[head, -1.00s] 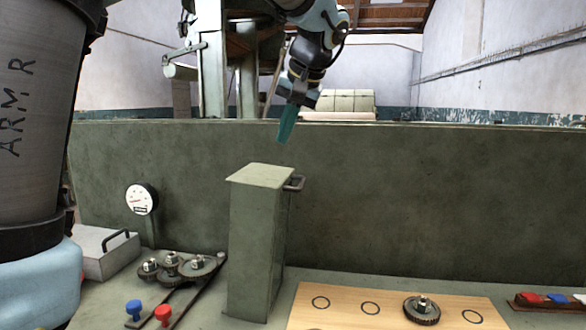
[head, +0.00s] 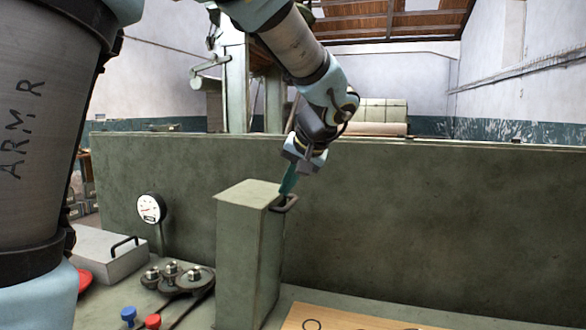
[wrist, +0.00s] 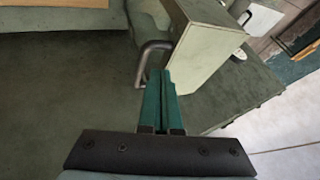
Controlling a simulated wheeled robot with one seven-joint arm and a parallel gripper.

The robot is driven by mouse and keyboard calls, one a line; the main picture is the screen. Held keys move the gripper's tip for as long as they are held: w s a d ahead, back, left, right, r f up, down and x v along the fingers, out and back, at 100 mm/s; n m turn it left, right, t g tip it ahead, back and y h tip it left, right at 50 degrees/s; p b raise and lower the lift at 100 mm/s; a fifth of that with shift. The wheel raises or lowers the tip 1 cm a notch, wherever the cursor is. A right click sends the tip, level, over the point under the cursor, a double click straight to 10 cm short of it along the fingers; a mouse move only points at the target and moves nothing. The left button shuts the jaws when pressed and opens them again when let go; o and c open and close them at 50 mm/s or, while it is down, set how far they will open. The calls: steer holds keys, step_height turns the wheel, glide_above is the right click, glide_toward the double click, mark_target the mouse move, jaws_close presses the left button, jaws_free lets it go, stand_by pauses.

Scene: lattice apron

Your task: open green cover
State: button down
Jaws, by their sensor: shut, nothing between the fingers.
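The green cover (head: 249,255) is a tall, narrow box standing upright on the bench, with a flat top. A dark U-shaped handle (head: 289,203) sticks out from its right side near the top. In the wrist view, the cover (wrist: 205,55) is right of centre and the handle (wrist: 146,65) is just left of the fingertips. My gripper (head: 284,192) has teal fingers pressed together and empty. Its tips are at the handle, close to the cover's upper right edge; I cannot tell whether they touch the handle or sit inside its loop. What is under the cover is hidden.
A green wall (head: 420,225) runs behind the cover. To the left are a gauge (head: 151,208), a grey box (head: 110,257) with a handle, gears (head: 187,279), and blue (head: 128,316) and red (head: 153,321) knobs. A wooden board (head: 345,320) lies front right.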

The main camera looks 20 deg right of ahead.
mark_target(230, 190)
steer(key=shift+p+x, duration=0.35)
steer(key=shift+x, duration=1.4)
steer(key=w+a+r, duration=0.1)
steer(key=w+a, duration=0.2)
steer(key=w+a+r, duration=0.1)
steer(key=w+a, duration=0.2)
steer(key=w+a+r, duration=0.2)
steer(key=w+a, duration=0.1)
steer(key=a, duration=0.1)
steer(key=shift+w+b, duration=0.1)
steer(key=shift+b, duration=0.3)
